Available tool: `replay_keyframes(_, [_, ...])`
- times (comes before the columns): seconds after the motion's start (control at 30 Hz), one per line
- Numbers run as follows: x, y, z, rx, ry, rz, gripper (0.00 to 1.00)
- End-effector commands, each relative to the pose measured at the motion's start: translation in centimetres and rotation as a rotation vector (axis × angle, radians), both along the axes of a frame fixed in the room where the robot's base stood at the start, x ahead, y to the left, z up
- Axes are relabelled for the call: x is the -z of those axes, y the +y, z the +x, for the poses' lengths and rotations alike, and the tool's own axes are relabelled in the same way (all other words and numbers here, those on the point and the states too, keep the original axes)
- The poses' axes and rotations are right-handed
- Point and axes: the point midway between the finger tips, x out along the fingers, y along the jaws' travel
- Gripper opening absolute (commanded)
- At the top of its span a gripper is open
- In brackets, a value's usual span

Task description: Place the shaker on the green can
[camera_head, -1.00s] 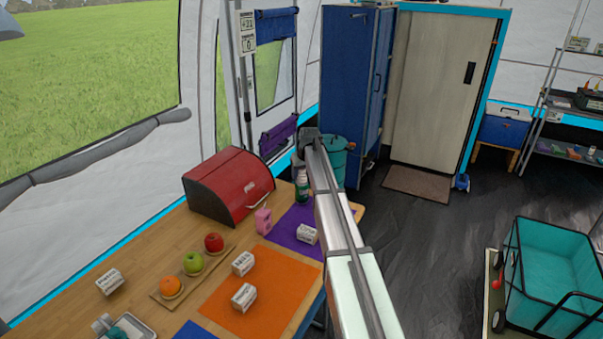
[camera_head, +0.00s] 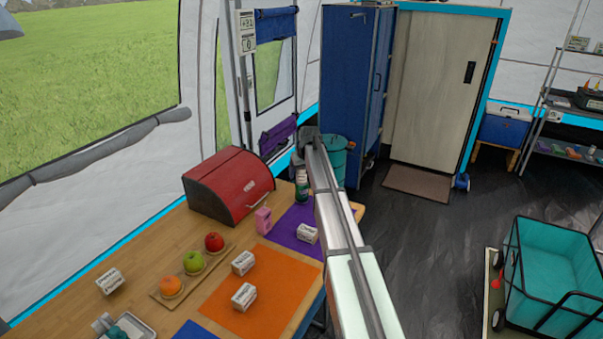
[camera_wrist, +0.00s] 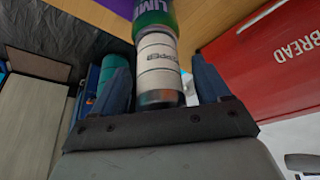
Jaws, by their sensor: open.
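The green can (camera_head: 302,191), with a lime label, stands on the purple mat. It also shows at the top of the wrist view (camera_wrist: 153,13). The white-banded pepper shaker (camera_wrist: 157,58) is end to end with the can and appears to rest on its top. My gripper (camera_wrist: 163,82) is open, with one blue finger on each side of the shaker and a visible gap on both sides. In the head view my wrist hides most of the gripper, and the shaker (camera_head: 301,174) shows only as a small pale part above the can.
A red bread box (camera_head: 228,186) stands left of the can. A pink shaker-like item (camera_head: 263,221) and a white box (camera_head: 307,234) are near its front. A teal bin (camera_head: 337,165) is behind the table. Fruit and more boxes occupy the table's near side.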

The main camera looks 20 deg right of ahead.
Motion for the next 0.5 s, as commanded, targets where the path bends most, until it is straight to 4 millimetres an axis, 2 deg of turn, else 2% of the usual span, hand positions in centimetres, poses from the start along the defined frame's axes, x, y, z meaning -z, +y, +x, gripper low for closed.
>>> replay_keyframes(0.17, [-2.3,-0.1,-1.1,0.0,-0.002,-0.001,0.76])
replay_keyframes(0.5, [-8.0,-0.2,-3.4,0.0,-0.002,-0.001,0.76])
